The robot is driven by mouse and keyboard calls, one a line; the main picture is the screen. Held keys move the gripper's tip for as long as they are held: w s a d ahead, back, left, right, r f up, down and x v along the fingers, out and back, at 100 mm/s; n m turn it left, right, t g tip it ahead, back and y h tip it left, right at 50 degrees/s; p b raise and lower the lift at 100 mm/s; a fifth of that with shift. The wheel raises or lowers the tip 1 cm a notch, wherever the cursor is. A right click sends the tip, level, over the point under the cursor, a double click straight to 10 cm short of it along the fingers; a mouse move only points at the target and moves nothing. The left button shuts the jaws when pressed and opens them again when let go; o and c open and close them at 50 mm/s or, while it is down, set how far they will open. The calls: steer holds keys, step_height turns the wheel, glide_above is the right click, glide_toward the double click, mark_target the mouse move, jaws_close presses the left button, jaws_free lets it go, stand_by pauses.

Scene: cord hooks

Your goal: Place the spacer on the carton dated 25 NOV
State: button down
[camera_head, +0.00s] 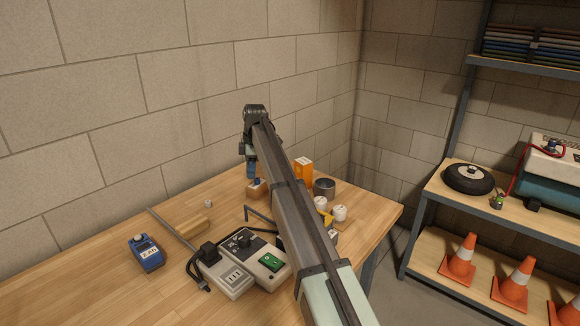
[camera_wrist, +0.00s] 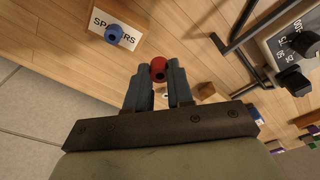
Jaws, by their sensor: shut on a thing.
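My gripper (camera_head: 251,172) is over the far part of the wooden workbench. In the wrist view my gripper (camera_wrist: 160,82) is shut on a red round spacer (camera_wrist: 158,68) with a dark hole, held at the fingertips. An orange carton (camera_head: 303,170) with a white patch stands to the right of my gripper in the head view. A small brown block or carton (camera_head: 257,190) sits just below my gripper in that view. No date reads on either one. The held spacer cannot be made out in the head view.
A white card (camera_wrist: 105,20) lettered SPACERS bears a blue spacer (camera_wrist: 113,36). A grey can (camera_head: 324,187) and white round items (camera_head: 340,213) stand right of my arm. Switch boxes (camera_head: 262,258) and a blue device (camera_head: 146,252) lie nearer. The bench's left front is clear.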

steer(key=w+d+r+m, duration=0.1)
steer(key=w+d+r, duration=0.25)
steer(key=d, duration=0.45)
steer(key=w+d+r+m, duration=0.1)
steer(key=w+d+r, duration=0.25)
steer(key=d, duration=0.45)
step_height(320, 180, up, 4)
steer(key=f+m+t+h, duration=0.1)
steer(key=m+t, duration=0.1)
steer(key=m, duration=1.3)
glide_above(303, 161)
steer(key=shift+s+d+f, duration=0.1)
steer(key=shift+f, duration=2.3)
steer(key=shift+s+d+f, duration=0.1)
steer(key=shift+f, duration=2.25)
steer(key=shift+f, duration=0.15)
steer(key=c, duration=1)
jaws_free()
steer(key=shift+w, duration=0.1)
